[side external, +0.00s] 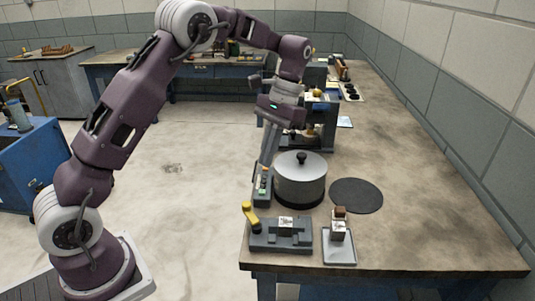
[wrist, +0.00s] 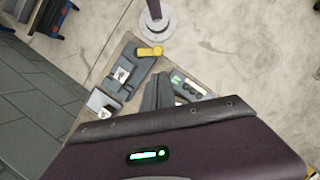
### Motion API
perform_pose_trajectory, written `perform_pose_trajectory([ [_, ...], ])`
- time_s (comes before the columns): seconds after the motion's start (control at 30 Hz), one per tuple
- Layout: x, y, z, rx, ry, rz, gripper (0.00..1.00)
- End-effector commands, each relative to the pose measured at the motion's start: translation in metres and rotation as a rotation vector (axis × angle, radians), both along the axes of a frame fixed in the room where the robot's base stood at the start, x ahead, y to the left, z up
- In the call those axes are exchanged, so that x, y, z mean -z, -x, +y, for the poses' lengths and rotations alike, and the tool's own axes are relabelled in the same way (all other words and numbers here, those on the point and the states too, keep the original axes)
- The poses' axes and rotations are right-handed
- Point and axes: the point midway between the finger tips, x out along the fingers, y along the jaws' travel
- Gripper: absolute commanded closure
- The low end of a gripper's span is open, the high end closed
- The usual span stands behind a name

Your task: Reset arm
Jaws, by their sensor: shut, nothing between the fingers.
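My gripper (side external: 264,165) is shut and empty. In the wrist view the grey fingers (wrist: 160,78) show beside the control box (wrist: 191,90), and my own dark wrist housing hides the lower part of the picture.
A grey fixture with a yellow handle (side external: 281,236) stands at the bench's front left. A light tray (side external: 339,259) holding a small block is beside it. A dark round mat (side external: 356,195) lies right of the pot. A shelf unit (side external: 314,133) stands behind. The right side is clear.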

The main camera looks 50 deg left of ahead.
Motion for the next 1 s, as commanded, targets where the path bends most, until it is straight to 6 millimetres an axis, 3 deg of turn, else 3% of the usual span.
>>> perform_pose_trajectory([
  [0.07, -0.003, 0.001, -0.001, 0.0, 0.001, -0.007, 1.0],
  [0.17, -0.031, 0.014, -0.006, -0.004, 0.002, -0.075, 1.0],
  [0.3, -0.094, 0.068, -0.024, -0.004, 0.008, -0.281, 1.0],
  [0.43, -0.126, 0.136, -0.04, 0.007, 0.007, -0.488, 1.0],
  [0.6, -0.121, 0.214, -0.053, 0.023, -0.004, -0.72, 1.0],
  [0.7, -0.109, 0.239, -0.057, 0.03, -0.011, -0.806, 1.0],
  [0.8, -0.102, 0.25, -0.058, 0.033, -0.014, -0.849, 1.0],
  [1.0, -0.1, 0.252, -0.058, 0.032, -0.015, -0.856, 1.0],
])
